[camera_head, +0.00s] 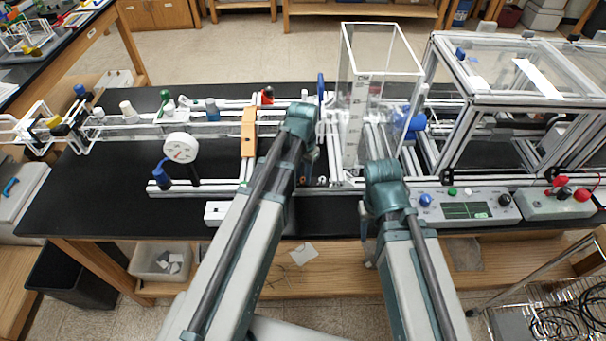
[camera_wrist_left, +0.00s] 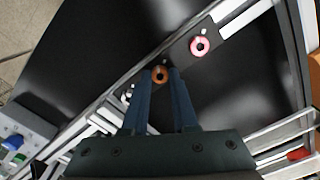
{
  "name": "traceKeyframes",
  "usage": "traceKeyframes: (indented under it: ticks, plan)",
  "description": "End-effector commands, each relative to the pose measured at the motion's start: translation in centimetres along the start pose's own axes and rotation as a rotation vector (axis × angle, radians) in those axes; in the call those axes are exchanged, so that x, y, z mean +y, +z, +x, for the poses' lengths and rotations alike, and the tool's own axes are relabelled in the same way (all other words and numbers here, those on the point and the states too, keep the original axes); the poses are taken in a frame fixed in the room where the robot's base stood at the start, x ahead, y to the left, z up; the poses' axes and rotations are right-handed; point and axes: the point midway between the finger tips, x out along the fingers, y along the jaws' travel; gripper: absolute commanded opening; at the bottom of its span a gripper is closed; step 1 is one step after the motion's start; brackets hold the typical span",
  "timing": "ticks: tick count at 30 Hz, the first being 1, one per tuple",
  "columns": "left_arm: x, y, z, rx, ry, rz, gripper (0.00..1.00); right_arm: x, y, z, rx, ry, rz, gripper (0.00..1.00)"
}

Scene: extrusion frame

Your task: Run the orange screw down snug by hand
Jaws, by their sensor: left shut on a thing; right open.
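The orange screw (camera_wrist_left: 160,74) shows in the left wrist view as an orange ring with a dark centre, on a dark plate by a pale rail. My left gripper (camera_wrist_left: 161,84) has its two blue fingers shut on it, one at each side. In the head view my left gripper (camera_head: 305,178) is at the front rail, mostly hidden by its own wrist. My right gripper (camera_head: 364,222) is open, near the table's front edge, partly hidden by its arm. Whether the screw is seated cannot be told.
A pink-red screw (camera_wrist_left: 200,46) sits on the plate close by. In the head view, a clear upright box (camera_head: 381,60) stands behind my grippers, a round gauge (camera_head: 181,148) and orange bar (camera_head: 249,132) to the left, and a control box (camera_head: 465,208) to the right.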

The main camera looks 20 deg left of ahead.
Motion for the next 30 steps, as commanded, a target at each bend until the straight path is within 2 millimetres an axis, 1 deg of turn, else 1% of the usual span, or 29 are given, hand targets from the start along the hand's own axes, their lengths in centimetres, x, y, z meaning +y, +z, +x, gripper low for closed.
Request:
traceKeyframes:
  ticks: [7,8,12,13,23,26,30]
  plan:
    - [-0.1,-0.1,-0.1,0.003,-0.002,-0.001,0.0,0.0,0.0,-0.1,0.0,0.0,0.0,0.5]
    - [-0.1,-0.1,-0.1,0.003,-0.002,-0.001,0.28,0.0,0.0,-0.1,0.0,0.0,0.0,0.5]
    - [-0.1,-0.1,-0.1,0.002,-0.002,-0.001,0.53,0.0,0.0,-0.1,0.0,0.0,0.0,0.5]
    - [-0.1,-0.1,-0.1,0.002,-0.001,-0.001,0.57,0.0,0.0,-0.1,0.0,0.0,0.0,0.5]
    - [0.0,-0.1,-0.1,0.001,-0.001,-0.001,0.57,0.0,0.0,-0.1,0.0,0.0,0.0,0.5]
    - [0.0,0.0,-0.4,0.001,-0.001,-0.001,0.57,0.0,0.0,-0.4,0.0,0.0,0.0,0.5]
    - [0.0,0.0,-1.4,0.001,-0.001,-0.001,0.57,0.1,0.1,-1.4,0.0,0.0,0.0,0.5]
